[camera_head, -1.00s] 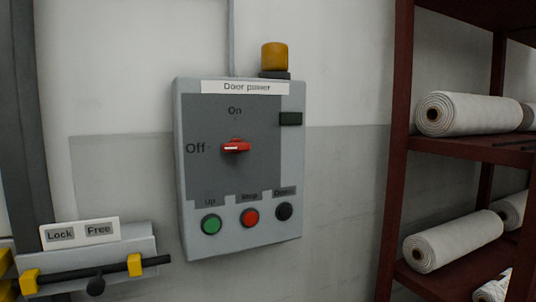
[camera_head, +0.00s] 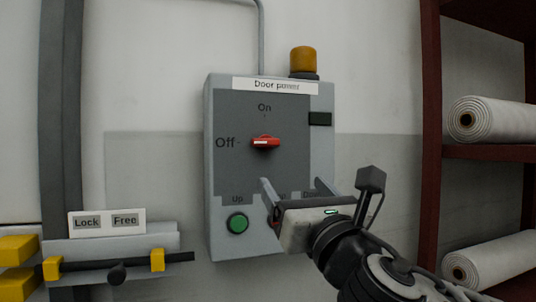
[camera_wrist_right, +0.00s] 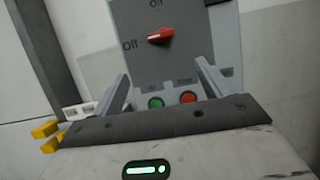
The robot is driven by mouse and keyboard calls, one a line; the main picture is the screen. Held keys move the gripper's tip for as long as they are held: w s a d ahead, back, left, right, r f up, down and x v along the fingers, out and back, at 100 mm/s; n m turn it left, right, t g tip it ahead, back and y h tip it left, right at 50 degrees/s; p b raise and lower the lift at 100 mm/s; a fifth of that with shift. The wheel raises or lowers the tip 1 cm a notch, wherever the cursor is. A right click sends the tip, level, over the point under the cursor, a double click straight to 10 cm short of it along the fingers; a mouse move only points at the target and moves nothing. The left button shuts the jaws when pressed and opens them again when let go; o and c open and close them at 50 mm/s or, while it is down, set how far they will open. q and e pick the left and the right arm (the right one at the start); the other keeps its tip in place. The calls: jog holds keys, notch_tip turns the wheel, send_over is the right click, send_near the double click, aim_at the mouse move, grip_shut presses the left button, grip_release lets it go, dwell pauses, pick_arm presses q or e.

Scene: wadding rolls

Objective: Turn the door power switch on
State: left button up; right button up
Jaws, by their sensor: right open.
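The grey door power box (camera_head: 220,180) hangs on the wall in the head view. Its red rotary switch (camera_head: 265,142) lies level, with its white mark toward "Off" at the left; "On" is above it. The switch also shows in the right wrist view (camera_wrist_right: 160,36), beyond the fingers. My right gripper (camera_head: 292,185) is open and empty, in front of the lower part of the box and below the switch, apart from it. It hides the red stop button and the black down button in the head view. My left gripper is in neither view.
The green up button (camera_head: 237,223) is left of my right gripper. A lock bar (camera_head: 125,268) with a Lock/Free label is at the lower left. A dark red shelf (camera_head: 431,130) with white rolls (camera_head: 495,118) stands at the right. An amber lamp (camera_head: 304,60) tops the box.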

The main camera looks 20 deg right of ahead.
aim_at(267, 144)
jog(key=x, duration=0.5)
jog(key=p+x, duration=0.1)
jog(key=x, duration=1)
jog(key=shift+s+d+r+p, duration=0.1)
jog(key=shift+r+p, duration=0.2)
jog(key=shift+c, duration=0.3)
jog(key=c, duration=0.9)
